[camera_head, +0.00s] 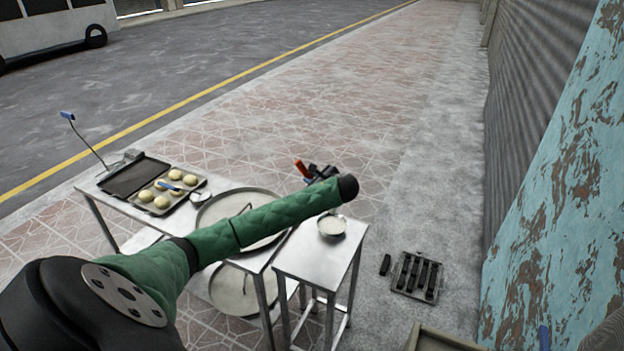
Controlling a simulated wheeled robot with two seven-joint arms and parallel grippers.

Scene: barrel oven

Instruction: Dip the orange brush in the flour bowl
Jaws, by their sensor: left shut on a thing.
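The flour bowl (332,227), small and round with pale contents, stands on the small metal side table. My left arm in its green sleeve reaches across the tables from the left. My left gripper (312,176) is partly hidden behind the dark end of the arm, beyond the bowl in the picture. It is shut on the orange brush (300,167), whose orange part points up and to the left. The brush's other end is hard to make out. The brush and gripper appear apart from the bowl. My right gripper is not in view.
The long metal table holds a tray of dough balls (180,188), a dark tray (132,178) and a large round pan (212,212) partly behind my arm. A grate with dark bars (417,275) lies on the ground at right. A peeling turquoise surface (570,190) rises at far right.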

